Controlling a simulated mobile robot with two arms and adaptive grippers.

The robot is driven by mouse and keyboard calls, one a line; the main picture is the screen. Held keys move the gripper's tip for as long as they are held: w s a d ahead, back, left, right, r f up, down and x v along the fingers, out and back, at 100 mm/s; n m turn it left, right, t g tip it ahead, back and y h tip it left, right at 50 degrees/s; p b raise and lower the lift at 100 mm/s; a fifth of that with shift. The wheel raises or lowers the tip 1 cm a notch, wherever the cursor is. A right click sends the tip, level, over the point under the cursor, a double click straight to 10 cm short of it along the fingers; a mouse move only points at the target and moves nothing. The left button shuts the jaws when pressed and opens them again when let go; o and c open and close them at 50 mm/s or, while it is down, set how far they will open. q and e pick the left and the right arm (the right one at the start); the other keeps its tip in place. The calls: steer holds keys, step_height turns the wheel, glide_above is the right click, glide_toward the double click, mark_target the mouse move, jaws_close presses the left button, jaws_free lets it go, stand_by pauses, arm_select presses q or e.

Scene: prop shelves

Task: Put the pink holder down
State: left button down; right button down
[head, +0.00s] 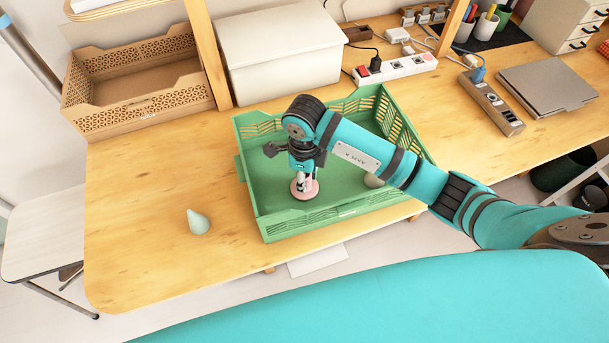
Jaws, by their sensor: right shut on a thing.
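The pink holder (305,194) shows as a round pink base with a pale upright part, inside the green crate (263,222) toward its left side. My right gripper (303,178) points down and is shut on the holder from above. The gripper covers the holder's upper part. I cannot tell whether the base touches the crate floor. My left gripper is not in view.
A pale rounded object (374,181) lies in the crate, partly behind my right arm. A pale green cone (198,222) stands on the wooden table (140,222), which is clear at left. A brown basket (140,90), white box (282,55) and power strip (400,68) stand behind.

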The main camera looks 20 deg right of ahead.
steer(key=shift+f, duration=0.2)
steer(key=c, duration=1)
jaws_free()
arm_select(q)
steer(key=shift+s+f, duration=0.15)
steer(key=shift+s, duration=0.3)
arm_select(e)
steer(key=shift+r, duration=0.1)
steer(key=shift+r, duration=0.35)
arm_select(q)
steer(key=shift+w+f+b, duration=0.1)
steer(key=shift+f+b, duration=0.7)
steer(key=shift+b, duration=0.1)
arm_select(e)
step_height(320, 180, up, 12)
steer(key=shift+f, duration=0.2)
